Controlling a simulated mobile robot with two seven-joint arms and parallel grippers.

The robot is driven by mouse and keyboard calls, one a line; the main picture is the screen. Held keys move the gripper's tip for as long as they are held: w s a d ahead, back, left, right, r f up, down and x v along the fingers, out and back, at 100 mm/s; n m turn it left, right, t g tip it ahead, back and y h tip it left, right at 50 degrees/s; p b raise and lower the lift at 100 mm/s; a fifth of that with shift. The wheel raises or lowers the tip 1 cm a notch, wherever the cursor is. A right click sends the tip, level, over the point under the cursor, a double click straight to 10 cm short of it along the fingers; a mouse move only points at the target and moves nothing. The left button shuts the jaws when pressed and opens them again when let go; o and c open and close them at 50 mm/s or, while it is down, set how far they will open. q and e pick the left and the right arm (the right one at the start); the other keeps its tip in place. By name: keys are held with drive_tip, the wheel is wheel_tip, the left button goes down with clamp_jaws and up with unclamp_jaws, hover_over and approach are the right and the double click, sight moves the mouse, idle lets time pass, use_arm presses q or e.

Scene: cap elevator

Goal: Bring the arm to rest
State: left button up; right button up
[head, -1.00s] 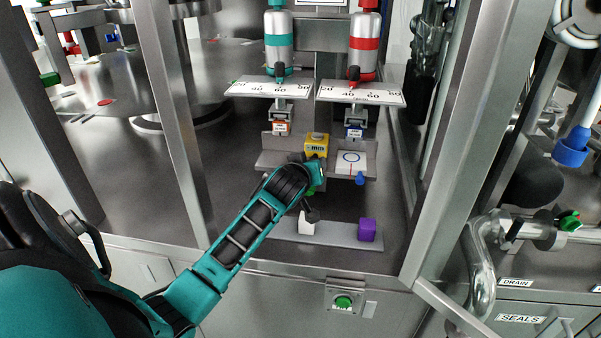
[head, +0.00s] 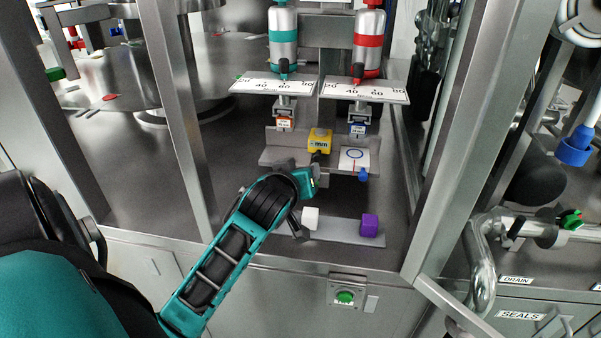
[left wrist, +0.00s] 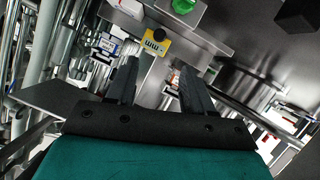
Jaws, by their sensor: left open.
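My left gripper (head: 308,185) is in front of the grey shelf, just below and left of the yellow block marked "mm" (head: 319,140). In the left wrist view its two dark fingers (left wrist: 158,72) are apart with nothing between them. The yellow block (left wrist: 153,41) shows beyond the fingertips there, clear of them. My left arm reaches in from the lower left, inside the cabinet's front opening. My right gripper is not in view.
A white plate with a blue circle (head: 355,157) sits right of the block, above a blue knob (head: 363,174). A white cube (head: 310,218) and purple cube (head: 369,224) stand on a lower ledge. Metal posts (head: 178,110) flank the opening. A green button (head: 344,297) is below.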

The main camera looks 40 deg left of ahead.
use_arm(q)
drive_tip(key=s+d+f+m+g+h, duration=0.1)
drive_tip(key=s+d+f+m+h, duration=0.3)
drive_tip(key=s+d+f, duration=0.3)
drive_tip(key=s+d+f+m+h, duration=0.3)
drive_tip(key=s+d+f+m, duration=0.4)
drive_tip(key=d+f, duration=0.6)
drive_tip(key=shift+s+d+f+g+h, duration=0.2)
drive_tip(key=shift+s+f+g+h, duration=0.25)
drive_tip(key=shift+s, duration=0.3)
idle(0.6)
